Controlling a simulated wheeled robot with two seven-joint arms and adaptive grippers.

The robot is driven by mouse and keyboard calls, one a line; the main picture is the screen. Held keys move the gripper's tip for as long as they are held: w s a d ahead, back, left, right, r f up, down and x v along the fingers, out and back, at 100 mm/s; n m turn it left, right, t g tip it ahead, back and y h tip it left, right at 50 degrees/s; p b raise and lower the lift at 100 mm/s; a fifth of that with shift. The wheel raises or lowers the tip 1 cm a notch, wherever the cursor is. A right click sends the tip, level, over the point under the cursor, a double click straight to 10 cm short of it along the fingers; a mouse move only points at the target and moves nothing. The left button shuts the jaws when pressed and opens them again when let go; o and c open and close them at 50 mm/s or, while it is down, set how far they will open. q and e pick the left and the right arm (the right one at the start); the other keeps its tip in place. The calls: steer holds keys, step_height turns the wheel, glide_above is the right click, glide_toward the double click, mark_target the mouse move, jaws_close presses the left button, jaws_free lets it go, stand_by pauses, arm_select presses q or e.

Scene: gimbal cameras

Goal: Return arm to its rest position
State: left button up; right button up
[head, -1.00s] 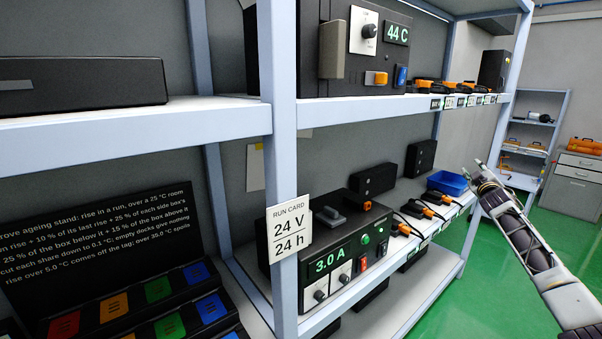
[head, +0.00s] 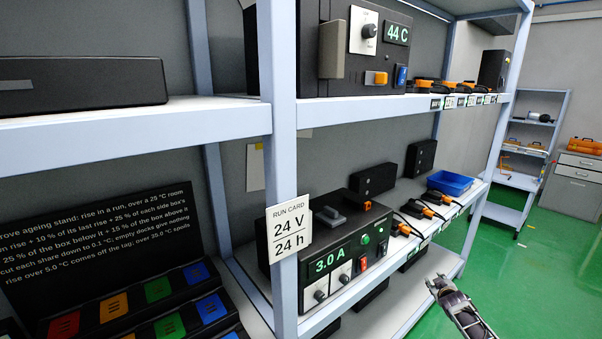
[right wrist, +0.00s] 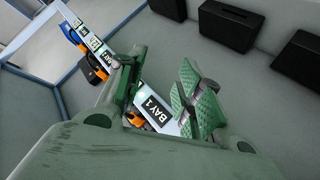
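My right gripper (head: 440,284) shows in the head view at the lower right, in front of the shelf rack and over the green floor. Its arm comes in from the bottom edge. In the right wrist view the two fingers (right wrist: 160,98) stand apart with nothing between them; a BAY 1 label (right wrist: 152,114) on the shelf edge shows behind the gap. My left gripper is not in view.
A power supply (head: 330,250) reading 3.0 A, a blue tray (head: 449,183) and orange-black connectors stand on the middle shelf. The rack's front post (head: 284,190) carries a run card (head: 290,227). Green floor (head: 515,290) is clear at right. A drawer cabinet (head: 573,190) stands behind.

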steer(key=s+a+f+g+y, duration=0.1)
steer(key=s+a+f+g, duration=0.1)
steer(key=s+a+f, duration=0.7)
steer(key=s+a+f+g+y, duration=0.1)
steer(key=s+a+f+g, duration=0.1)
steer(key=s+f, duration=1.15)
steer(key=s+a+f+g, duration=0.2)
steer(key=s+a+f, duration=0.4)
steer(key=s+f, duration=0.5)
steer(key=s+a+f+g, duration=0.1)
steer(key=s+a+f, duration=0.2)
steer(key=s, duration=1)
steer(key=s+a+f+g+y, duration=0.1)
steer(key=s+a+f, duration=0.3)
steer(key=s, duration=0.9)
steer(key=s+a+f+m+g, duration=0.1)
steer(key=s+a+f+g, duration=0.2)
steer(key=s+f, duration=0.4)
steer(key=s, duration=0.6)
steer(key=shift+s+a+y, duration=0.15)
steer(key=shift+s+y, duration=0.25)
steer(key=shift+f, duration=0.1)
